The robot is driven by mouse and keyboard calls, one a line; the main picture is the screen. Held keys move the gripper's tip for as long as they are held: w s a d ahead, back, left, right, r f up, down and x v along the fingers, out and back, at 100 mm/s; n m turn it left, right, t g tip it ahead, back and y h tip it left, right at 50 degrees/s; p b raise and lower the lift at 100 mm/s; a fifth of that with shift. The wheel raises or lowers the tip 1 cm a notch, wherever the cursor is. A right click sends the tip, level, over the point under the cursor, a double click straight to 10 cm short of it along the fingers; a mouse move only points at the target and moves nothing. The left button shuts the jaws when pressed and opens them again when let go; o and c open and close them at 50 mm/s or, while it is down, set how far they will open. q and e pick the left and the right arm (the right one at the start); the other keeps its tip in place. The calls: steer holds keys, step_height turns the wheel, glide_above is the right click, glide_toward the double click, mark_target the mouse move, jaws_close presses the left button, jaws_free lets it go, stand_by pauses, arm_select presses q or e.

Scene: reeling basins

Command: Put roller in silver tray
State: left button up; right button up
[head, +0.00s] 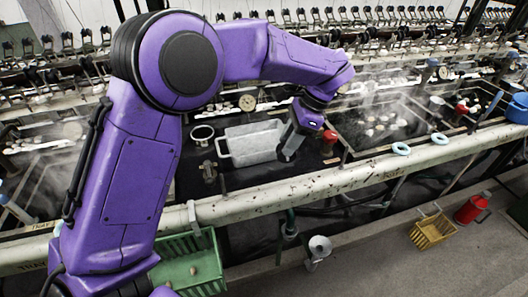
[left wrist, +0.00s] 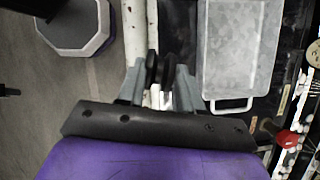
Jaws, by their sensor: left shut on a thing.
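The silver tray (head: 250,143) is a shallow grey metal box with a wire handle, lying on the dark worktop behind the rail. In the left wrist view the tray (left wrist: 240,45) is to the right of my fingers, with its handle nearest the wrist. My left gripper (head: 287,153) is by the tray's right end in the head view. In the left wrist view it (left wrist: 157,82) is shut on a narrow dark thing (left wrist: 166,68), seemingly the roller and mostly hidden by the fingers. It is beside the tray, not over its floor. My right gripper is out of view.
A long pale rail (head: 330,170) runs along the front of the basins. A red knob (head: 330,136) stands right of the gripper. A green crate (head: 188,262) is below at the left. A yellow basket (head: 432,231) and a red can (head: 472,208) stand on the floor.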

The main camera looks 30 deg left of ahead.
arm_select(q)
steer(key=a+r+m+t+b, duration=0.1)
steer(key=m, duration=0.3)
steer(key=a+r+m+t+b, duration=0.1)
steer(key=m+t, duration=0.1)
steer(key=m, duration=0.3)
steer(key=a+r+m+t+b, duration=0.1)
steer(key=m+t+b, duration=0.1)
steer(key=m, duration=0.2)
steer(key=shift+s+a+r, duration=0.1)
steer(key=shift+s+r, duration=0.25)
steer(key=shift+s, duration=0.05)
steer(key=m, duration=0.2)
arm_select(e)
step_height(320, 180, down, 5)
arm_select(q)
steer(key=p, duration=0.4)
glide_above(268, 146)
steer(key=shift+m+t, duration=0.3)
step_height(268, 146, down, 11)
steer(key=shift+f, duration=0.55)
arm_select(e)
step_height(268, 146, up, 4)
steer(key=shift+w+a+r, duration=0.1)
